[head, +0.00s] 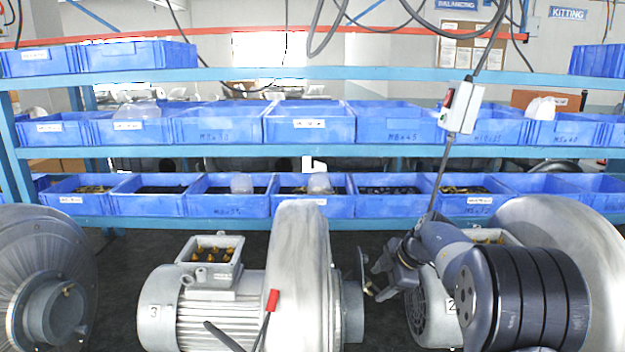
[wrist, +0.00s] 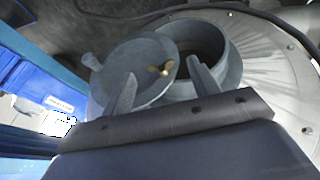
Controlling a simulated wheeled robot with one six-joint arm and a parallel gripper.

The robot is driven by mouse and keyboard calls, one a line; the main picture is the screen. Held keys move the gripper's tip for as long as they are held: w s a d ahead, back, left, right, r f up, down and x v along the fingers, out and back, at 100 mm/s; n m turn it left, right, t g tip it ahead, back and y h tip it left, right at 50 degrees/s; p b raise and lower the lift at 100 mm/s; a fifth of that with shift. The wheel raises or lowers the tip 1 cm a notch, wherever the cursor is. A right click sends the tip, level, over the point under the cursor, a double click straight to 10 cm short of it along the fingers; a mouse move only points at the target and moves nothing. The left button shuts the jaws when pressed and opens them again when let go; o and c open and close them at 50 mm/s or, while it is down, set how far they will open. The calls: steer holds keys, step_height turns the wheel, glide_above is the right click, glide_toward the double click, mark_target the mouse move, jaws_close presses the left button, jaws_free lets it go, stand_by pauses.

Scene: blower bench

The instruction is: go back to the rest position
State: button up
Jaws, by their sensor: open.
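My gripper (head: 378,281) is open, its fingers apart, to the right of the blower marked 3 (head: 297,240). In the wrist view my gripper (wrist: 160,77) shows its two fingers spread with a round grey lid (wrist: 135,62) beyond them. A brass wing nut (wrist: 161,69) is on the lid. The lid stands swung aside from a round grey port (wrist: 225,62), whose dark opening partly shows. In the head view the lid (head: 363,262) appears nearly edge-on beside the port. I cannot tell whether a finger touches the lid.
A blue shelf rack (head: 300,151) with several blue bins stands behind the blowers. A grey control box (head: 461,108) hangs on a cable close above my arm. Another blower (head: 45,285) is at left, and the one marked 2 (head: 427,300) is partly behind my arm.

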mark_target(372, 289)
steer(key=x, duration=0.3)
steer(key=shift+a+f, duration=0.1)
steer(key=shift+f, duration=0.05)
steer(key=shift+s+t, duration=0.2)
steer(key=shift+t, duration=0.7)
steer(key=shift+f+n+t, duration=0.1)
steer(key=shift+n+t, duration=0.3)
steer(key=shift+t, duration=0.7)
steer(key=shift+s+f+t+y+b, duration=0.15)
steer(key=shift+t+y+b, duration=0.15)
steer(key=shift+t+b, duration=0.35)
steer(key=t+b, duration=0.1)
steer(key=b, duration=0.3)
steer(key=shift+f+n+t, duration=0.25)
steer(key=shift+n+t, duration=0.1)
steer(key=shift+n, duration=0.05)
steer(key=t+b, duration=0.2)
steer(key=b, duration=0.8)
steer(key=shift+f+n+y, duration=0.15)
steer(key=shift+n+y, duration=0.15)
steer(key=shift+n, duration=0.1)
